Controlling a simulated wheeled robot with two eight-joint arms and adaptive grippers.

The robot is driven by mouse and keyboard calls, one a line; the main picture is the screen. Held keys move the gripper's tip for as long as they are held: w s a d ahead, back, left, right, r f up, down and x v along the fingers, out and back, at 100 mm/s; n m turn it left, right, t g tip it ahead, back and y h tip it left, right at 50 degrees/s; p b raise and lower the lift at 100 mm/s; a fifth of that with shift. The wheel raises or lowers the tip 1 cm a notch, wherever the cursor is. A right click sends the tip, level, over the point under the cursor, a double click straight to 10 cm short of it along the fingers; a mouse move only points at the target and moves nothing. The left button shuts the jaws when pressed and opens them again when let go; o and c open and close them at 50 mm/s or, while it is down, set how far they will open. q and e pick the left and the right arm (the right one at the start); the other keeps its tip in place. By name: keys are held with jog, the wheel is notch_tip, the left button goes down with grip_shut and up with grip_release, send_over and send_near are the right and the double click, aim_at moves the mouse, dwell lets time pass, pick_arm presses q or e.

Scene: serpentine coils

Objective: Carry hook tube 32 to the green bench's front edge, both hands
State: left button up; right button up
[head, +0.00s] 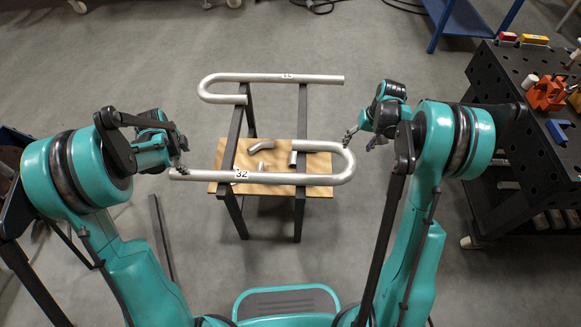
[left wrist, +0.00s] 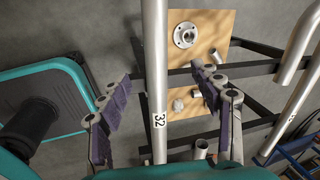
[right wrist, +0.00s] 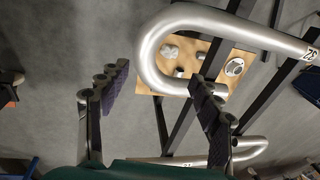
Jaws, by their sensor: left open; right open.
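Hook tube 32 (head: 268,178), a silvery J-shaped pipe, lies across two dark rails of a stand, its U-bend at the right. My right gripper (head: 352,135) is open and empty beside the bend. I cannot make out a green bench.
A second hook tube (head: 300,78) lies farther back on the rails (head: 301,112). A wooden board (head: 318,165) below holds small metal fittings. A dark perforated table (head: 510,85) with tools stands at the right, a blue-framed one (head: 463,20) behind. Grey floor is open at back left.

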pick_arm(q)
jog(key=m, duration=0.2)
send_over(192, 172)
jog(key=s, duration=0.2)
jog(key=shift+g, duration=0.3)
jog(key=f, duration=0.5)
jog(key=shift+w+a+f, duration=0.15)
jog(key=shift+a, duration=0.1)
pick_arm(e)
send_over(353, 162)
jog(key=d, duration=0.1)
jog(key=shift+g, duration=0.4)
notch_tip(353, 162, down, 6)
jog(key=shift+d+r, duration=0.1)
jog(key=shift+r, duration=0.05)
pick_arm(q)
jog(key=shift+f, duration=0.1)
jog(key=f, duration=0.2)
jog(key=w+f, duration=0.1)
jog(key=f, duration=0.4)
jog(key=shift+w+d+f, duration=0.15)
jog(key=shift+w+f, duration=0.05)
jog(key=shift+w, duration=0.1)
pick_arm(e)
jog(key=f, duration=0.2)
jog(key=a+f, duration=0.1)
jog(key=f, duration=0.4)
jog(key=shift+w+a+f, duration=0.1)
jog(key=shift+a+f, duration=0.15)
jog(key=shift+f, duration=0.05)
